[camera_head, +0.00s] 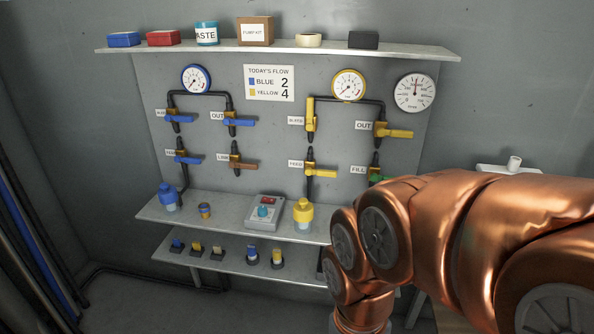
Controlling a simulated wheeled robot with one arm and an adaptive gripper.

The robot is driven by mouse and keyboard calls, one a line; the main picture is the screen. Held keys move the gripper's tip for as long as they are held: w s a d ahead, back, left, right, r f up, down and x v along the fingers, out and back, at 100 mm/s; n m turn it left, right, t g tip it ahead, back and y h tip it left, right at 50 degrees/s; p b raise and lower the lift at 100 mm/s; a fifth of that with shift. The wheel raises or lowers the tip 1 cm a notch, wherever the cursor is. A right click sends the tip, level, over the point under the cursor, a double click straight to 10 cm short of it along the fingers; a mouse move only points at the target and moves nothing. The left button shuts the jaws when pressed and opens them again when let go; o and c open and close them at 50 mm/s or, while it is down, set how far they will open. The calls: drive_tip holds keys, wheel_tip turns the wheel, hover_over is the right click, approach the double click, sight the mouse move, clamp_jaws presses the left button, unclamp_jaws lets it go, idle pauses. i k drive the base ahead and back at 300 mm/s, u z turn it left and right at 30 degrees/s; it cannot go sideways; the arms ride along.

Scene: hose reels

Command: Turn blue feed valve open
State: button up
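The blue feed valve (189,160) is on the lower left of the grey wall panel, beside a small label that is hard to read. Its blue lever points right, roughly level, across the upright dark pipe. The pipe leads down toward a blue-capped bottle (168,197) on the shelf. The blue gauge (196,79) is above, with another blue lever valve (182,118) at upper left and the blue OUT valve (239,122) to its right. My copper arm enters from the right and bends down. My gripper is out of view, so its state is hidden.
Yellow valves (322,173) and a yellow gauge (348,84) are right of centre. A brown-lever valve (242,164) is right of the blue feed valve. The upper shelf (280,45) and lower shelf (150,212) jut out. A control box (264,209) stands on the lower one.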

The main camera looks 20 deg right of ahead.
sight(177, 158)
drive_tip(key=i, duration=0.6)
drive_tip(key=u, duration=1)
drive_tip(key=i, duration=0.85)
drive_tip(key=u, duration=0.9)
